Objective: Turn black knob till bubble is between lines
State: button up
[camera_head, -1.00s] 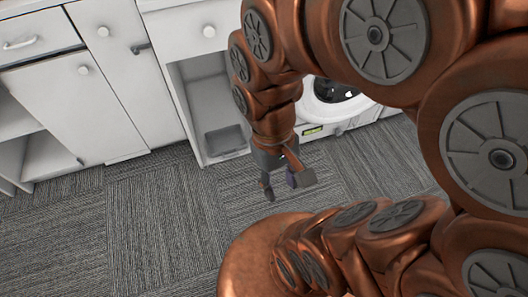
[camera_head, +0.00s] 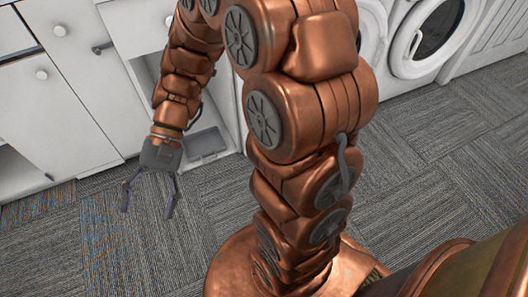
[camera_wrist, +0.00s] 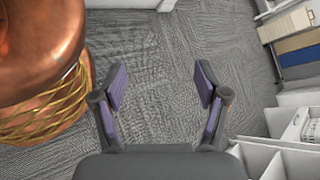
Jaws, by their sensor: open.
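My gripper (camera_head: 147,210) hangs over the carpet in front of the white cabinets, pointing down, with its two dark fingers spread. In the wrist view my gripper (camera_wrist: 160,82) is open and empty, with only grey carpet (camera_wrist: 155,50) showing between the fingers. I cannot make out a black knob, a bubble or marking lines in either view.
White cabinets (camera_head: 65,115) with round knobs line the back. A grey bin (camera_head: 205,143) sits low in an open compartment. A white front-loading machine (camera_head: 398,60) stands at the upper right. Compartmented white shelving (camera_wrist: 275,158) is at the wrist view's lower right. Carpet on the right is clear.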

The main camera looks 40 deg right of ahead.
jog(key=w+d+f+m+t+y+b, duration=0.1)
jog(key=w+f+m+t+y+b, duration=0.25)
jog(key=w, duration=0.75)
jog(key=w+d+f+m+t+y+b, duration=0.25)
jog(key=w+f+m+t+y, duration=0.25)
jog(key=w, duration=0.6)
jog(key=w+d+f+m+t+h+b, duration=0.4)
jog(key=w+d+f+m+t+b, duration=0.2)
jog(key=w+d+f+m+t, duration=0.65)
jog(key=s+d+f+m+t+h+b, duration=0.25)
jog(key=d+f+m+h, duration=0.4)
jog(key=d+f, duration=0.9)
jog(key=s+d+f+m+t+h+b, duration=0.1)
jog(key=d+f+m+h+b, duration=0.3)
jog(key=d+f+h, duration=0.9)
jog(key=s+d+f, duration=0.3)
jog(key=d+f, duration=0.1)
jog(key=f, duration=0.1)
jog(key=s+d+f+m+g+h+b, duration=0.1)
jog(key=s+d+f, duration=0.2)
jog(key=f, duration=0.2)
jog(key=s+d+f+m+g+h+b, duration=0.1)
jog(key=s+d+f, duration=0.3)
jog(key=f, duration=0.2)
jog(key=shift+d+f+m+g, duration=0.1)
jog(key=shift+d+m+g, duration=0.15)
jog(key=shift+d, duration=0.05)
jog(key=shift+b+x, duration=1.65)
jog(key=shift+x, duration=2.1)
jog(key=shift+d, duration=0.1)
